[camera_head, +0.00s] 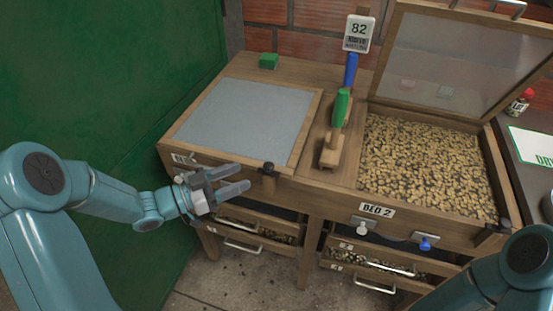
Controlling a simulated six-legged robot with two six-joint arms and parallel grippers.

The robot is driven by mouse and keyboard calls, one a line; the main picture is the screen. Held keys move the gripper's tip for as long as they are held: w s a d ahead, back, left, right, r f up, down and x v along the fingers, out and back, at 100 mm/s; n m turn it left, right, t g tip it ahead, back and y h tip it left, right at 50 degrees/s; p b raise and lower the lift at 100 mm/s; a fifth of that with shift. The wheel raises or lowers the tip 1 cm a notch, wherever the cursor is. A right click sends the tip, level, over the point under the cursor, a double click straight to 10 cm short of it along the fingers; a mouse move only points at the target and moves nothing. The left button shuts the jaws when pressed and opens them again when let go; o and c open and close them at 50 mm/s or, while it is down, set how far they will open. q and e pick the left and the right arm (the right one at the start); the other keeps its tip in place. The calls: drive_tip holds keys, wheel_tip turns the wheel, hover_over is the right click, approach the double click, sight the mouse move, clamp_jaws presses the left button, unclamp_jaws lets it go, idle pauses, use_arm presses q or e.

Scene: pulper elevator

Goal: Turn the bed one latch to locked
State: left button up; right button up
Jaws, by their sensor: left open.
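Bed one is the left bed of the wooden bench; its grey-panelled lid (246,118) lies closed. A small black latch (268,167) sits at the front right edge of that lid. I cannot tell its lock position from here. My left gripper (243,181) is open and empty in front of bed one, with its fingers pointing right. The fingertips are just left of the latch and appear apart from it. The bed one label (183,159) is partly hidden by my left gripper. My right gripper is out of view; only part of my right arm shows at the lower right.
Bed 2 (376,210) has its lid (455,60) raised and holds beans. A wooden stand with blue and green handles (342,108) and a sign marked 82 (358,33) stands between the beds. Drawers (243,246) sit below. A green wall (110,80) bounds the left.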

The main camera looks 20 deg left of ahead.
sight(275, 172)
use_arm(q)
drive_tip(key=p+x, duration=0.1)
drive_tip(key=x, duration=0.9)
drive_tip(key=shift+d+r, duration=0.1)
drive_tip(key=shift+w+d, duration=0.2)
drive_tip(key=shift+d, duration=0.05)
drive_tip(key=shift+w, duration=0.2)
drive_tip(key=shift+s, duration=0.1)
clamp_jaws()
